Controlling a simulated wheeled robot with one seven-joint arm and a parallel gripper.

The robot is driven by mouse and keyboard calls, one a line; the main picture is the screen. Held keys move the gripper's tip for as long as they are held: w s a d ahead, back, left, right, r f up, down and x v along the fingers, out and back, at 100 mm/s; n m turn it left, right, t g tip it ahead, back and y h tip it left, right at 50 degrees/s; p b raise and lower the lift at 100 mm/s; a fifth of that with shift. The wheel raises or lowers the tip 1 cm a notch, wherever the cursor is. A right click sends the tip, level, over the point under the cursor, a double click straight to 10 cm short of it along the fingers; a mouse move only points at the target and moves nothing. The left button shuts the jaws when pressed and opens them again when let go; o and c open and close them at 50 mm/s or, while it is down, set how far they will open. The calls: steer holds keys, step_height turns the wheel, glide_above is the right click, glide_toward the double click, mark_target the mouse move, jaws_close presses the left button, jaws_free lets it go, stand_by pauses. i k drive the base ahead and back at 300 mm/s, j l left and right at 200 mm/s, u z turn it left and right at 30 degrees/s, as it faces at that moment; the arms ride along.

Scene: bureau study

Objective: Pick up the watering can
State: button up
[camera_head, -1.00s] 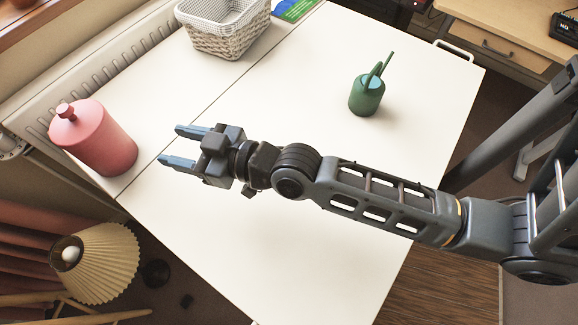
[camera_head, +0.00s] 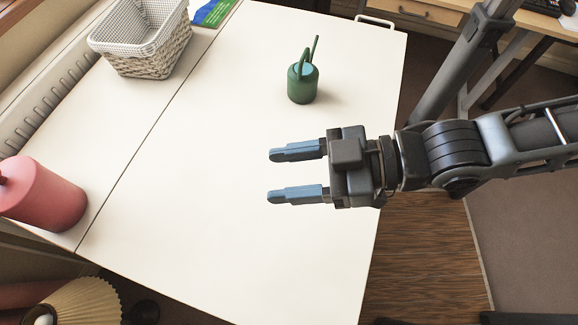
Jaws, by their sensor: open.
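The green watering can (camera_head: 302,86) stands upright on the white table, toward its far right side. Its handle and thin spout rise above the body. My gripper (camera_head: 271,176) is open and empty, with its two blue-grey fingers pointing left. It is over the right part of the table, nearer to me than the can and apart from it. Nothing hides the can.
A white table (camera_head: 200,210) has a wide clear middle. A wicker basket (camera_head: 150,55) with a checked lining stands at the back left beside a blue-green booklet (camera_head: 212,12). A pink canister (camera_head: 42,196) is at the left. A pleated lampshade (camera_head: 85,302) is at the lower left.

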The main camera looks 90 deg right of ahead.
mark_target(302, 77)
steer(key=k+l+z, duration=0.2)
steer(key=k, duration=0.35)
steer(key=k+l+z, duration=0.25)
steer(key=k+l, duration=0.25)
steer(key=k+z, duration=0.15)
steer(key=k, duration=0.3)
steer(key=i, duration=0.45)
